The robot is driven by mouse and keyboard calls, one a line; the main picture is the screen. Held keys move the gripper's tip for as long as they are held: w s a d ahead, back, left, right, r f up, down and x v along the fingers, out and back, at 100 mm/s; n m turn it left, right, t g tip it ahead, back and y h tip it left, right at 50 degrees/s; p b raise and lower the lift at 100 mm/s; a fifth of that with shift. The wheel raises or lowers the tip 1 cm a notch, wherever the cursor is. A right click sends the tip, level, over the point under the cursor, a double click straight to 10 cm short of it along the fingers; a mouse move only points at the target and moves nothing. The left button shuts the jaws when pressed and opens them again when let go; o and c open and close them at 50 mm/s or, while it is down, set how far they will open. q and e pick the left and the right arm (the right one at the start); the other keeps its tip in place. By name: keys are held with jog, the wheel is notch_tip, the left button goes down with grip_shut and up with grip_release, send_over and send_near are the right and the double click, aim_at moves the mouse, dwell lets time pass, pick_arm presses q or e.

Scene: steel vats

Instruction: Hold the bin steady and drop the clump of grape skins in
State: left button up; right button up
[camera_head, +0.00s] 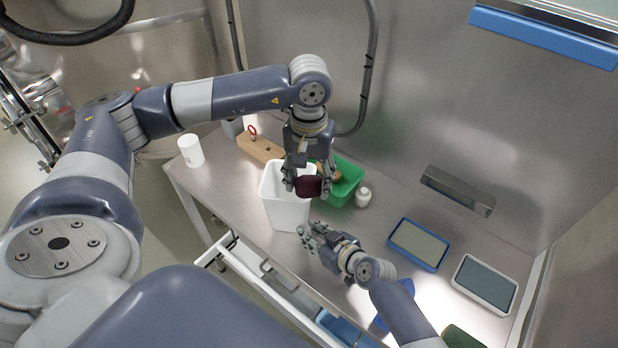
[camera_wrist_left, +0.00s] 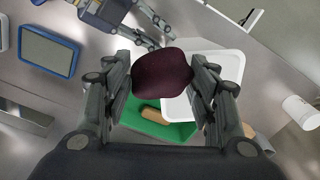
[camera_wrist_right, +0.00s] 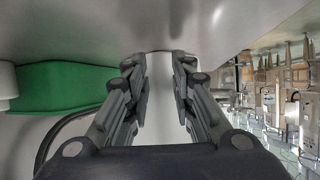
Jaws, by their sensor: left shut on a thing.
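My left gripper (camera_head: 309,188) is shut on the dark purple clump of grape skins (camera_head: 308,186). The clump also shows between the fingers in the left wrist view (camera_wrist_left: 162,72). The white bin (camera_head: 285,213) stands upright on the table. Its rim shows in the left wrist view (camera_wrist_left: 238,60), where the clump overlaps one edge of the bin. In the head view the clump is held high at the bin's right side. My right gripper (camera_head: 306,233) is open and empty, low beside the bin's near right side. I cannot tell whether it touches the bin.
A green crate (camera_head: 345,190) with a brown item (camera_wrist_left: 155,113) stands right behind the bin, beside a white bottle (camera_head: 363,197). A wooden block (camera_head: 258,148) and white cup (camera_head: 190,150) are at the far left. A blue-framed tray (camera_head: 420,244) and white-framed tray (camera_head: 485,284) lie at right.

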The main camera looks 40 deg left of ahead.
grip_shut()
jog(key=o, duration=1.4)
grip_release()
jog(key=shift+c, duration=0.2)
jog(key=shift+s, duration=0.15)
